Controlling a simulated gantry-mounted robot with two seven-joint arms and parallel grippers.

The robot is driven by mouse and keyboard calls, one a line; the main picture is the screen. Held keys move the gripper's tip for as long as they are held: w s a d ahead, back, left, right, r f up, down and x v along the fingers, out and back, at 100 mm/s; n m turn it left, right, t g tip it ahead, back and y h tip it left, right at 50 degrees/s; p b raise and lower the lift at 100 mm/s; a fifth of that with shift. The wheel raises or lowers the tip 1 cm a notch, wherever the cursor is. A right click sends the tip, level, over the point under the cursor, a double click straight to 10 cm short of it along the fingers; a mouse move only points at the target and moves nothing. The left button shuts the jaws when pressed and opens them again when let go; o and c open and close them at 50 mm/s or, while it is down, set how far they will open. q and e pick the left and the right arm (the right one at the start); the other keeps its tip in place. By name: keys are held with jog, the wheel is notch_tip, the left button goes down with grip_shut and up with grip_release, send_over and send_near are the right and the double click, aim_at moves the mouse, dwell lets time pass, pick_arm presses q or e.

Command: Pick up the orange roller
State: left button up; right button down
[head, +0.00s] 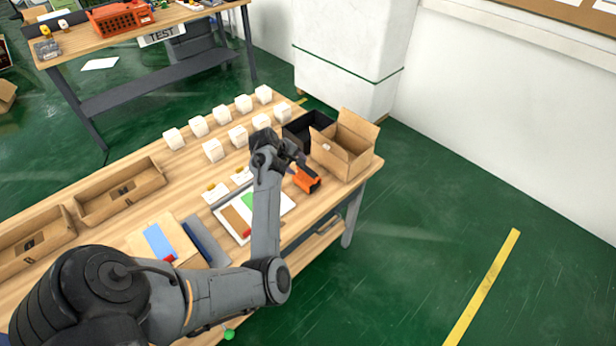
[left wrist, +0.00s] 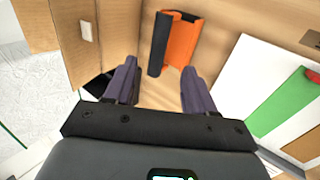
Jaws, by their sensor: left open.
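The orange roller (head: 307,181) lies on the wooden table near its right end, just in front of the open cardboard box. In the left wrist view the orange roller (left wrist: 182,42) has a dark strip along its left side. My left gripper (head: 296,165) is over the table right beside the roller. In the left wrist view my left gripper (left wrist: 161,88) is open and empty, with the roller just beyond the gap between its fingertips. I cannot tell the exact height of the fingers above the table. My right gripper is not in view.
The open cardboard box (head: 344,148) and a black bin (head: 305,128) stand close behind the roller. Several white boxes (head: 238,136) stand in rows farther back. A white tray (head: 283,210) with coloured pieces lies to the left of the roller. The table's front edge is near.

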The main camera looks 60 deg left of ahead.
aim_at(305, 168)
pick_arm(q)
jog(key=shift+b+x, duration=0.45)
jog(key=shift+x, duration=3.05)
jog(key=shift+w, duration=0.1)
jog(key=c, duration=0.9)
jog(key=shift+r, duration=0.15)
grip_shut()
jog(key=shift+a, duration=0.1)
